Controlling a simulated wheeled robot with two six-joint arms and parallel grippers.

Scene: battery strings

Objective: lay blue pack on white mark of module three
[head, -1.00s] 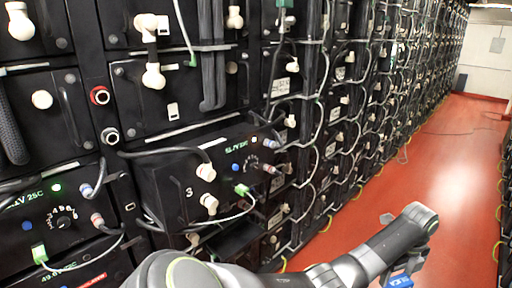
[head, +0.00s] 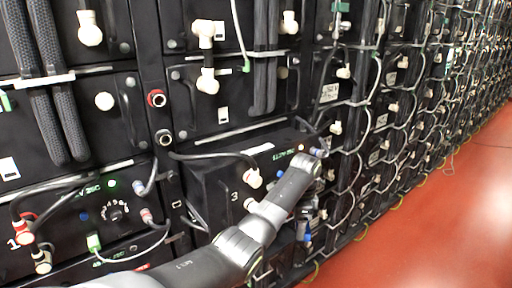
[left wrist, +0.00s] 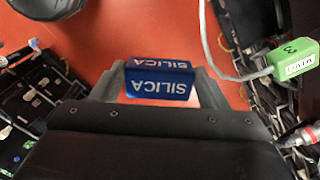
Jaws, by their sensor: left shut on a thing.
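The blue pack (left wrist: 160,80), lettered SILICA, is between the two fingers of my left gripper (left wrist: 160,90) in the left wrist view. My left gripper is shut on it. In the head view my left gripper (head: 305,225) hangs below my wrist, in front of the racks, and only a small blue bit of the pack (head: 308,238) shows. Module three (head: 215,195) is the black box with a white 3, jutting from the rack. A white mark (head: 258,148) lies on its top. My arm hides part of its front. My right gripper is out of view.
A green plug (left wrist: 294,62) marked 3 DATA and its grey cable are close to my left gripper on the right of the wrist view. Cables and white connectors cover the racks. The red floor (head: 440,225) at the right is open.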

